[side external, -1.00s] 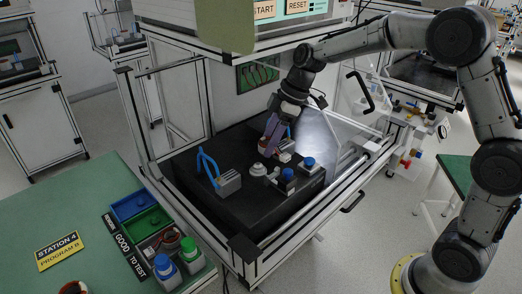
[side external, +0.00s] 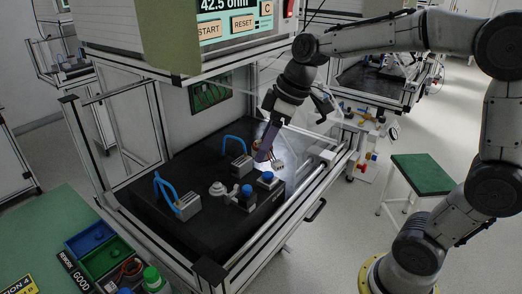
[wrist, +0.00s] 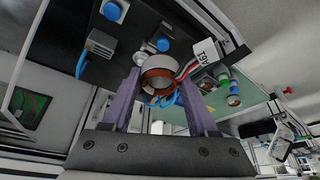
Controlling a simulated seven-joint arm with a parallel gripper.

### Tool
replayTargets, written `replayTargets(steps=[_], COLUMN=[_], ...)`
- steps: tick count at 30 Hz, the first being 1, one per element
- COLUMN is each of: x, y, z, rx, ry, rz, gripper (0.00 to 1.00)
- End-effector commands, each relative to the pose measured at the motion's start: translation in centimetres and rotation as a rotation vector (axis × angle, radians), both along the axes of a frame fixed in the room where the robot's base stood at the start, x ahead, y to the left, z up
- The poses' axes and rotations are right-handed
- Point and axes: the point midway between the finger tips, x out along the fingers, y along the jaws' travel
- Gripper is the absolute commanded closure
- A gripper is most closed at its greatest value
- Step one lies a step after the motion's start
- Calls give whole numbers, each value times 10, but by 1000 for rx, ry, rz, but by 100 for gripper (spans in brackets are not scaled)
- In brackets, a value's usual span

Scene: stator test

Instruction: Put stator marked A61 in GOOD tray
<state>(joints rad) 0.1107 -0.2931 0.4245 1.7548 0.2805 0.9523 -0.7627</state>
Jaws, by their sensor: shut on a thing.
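My gripper (side external: 262,157) has purple fingers and is shut on a stator, held above the black test bed (side external: 150,212). In the wrist view the stator (wrist: 160,68) is a copper-and-white ring between the fingertips (wrist: 160,85).
Two clamps with blue handles (side external: 163,183) (side external: 232,142) and blue-topped buttons (side external: 267,177) stand on the test bed. The station's metal frame (side external: 110,215) lies between bed and trays. A blue tray (side external: 90,237) adjoins the green one. The display (side external: 222,5) reads 42.5 ohm.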

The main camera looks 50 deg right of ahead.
Motion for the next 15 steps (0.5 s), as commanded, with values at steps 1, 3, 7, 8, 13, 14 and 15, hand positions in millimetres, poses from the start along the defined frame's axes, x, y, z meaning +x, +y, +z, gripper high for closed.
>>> replayTargets(steps=[1,3,7,8,13,14,15], x=[6,14,33,38,70,77,86], y=[-4,-9,-14,-14,-12,-11,-8], z=[7,12,22,24,32,33,34], rx=[-1,-3,-3,-2,-2,-4,-3], ry=[-5,-4,-3,-3,-2,-2,-1], rz=[-67,-162,-328,-364,-563,-597,-643], gripper=[100,100,100,100,100,100,100])
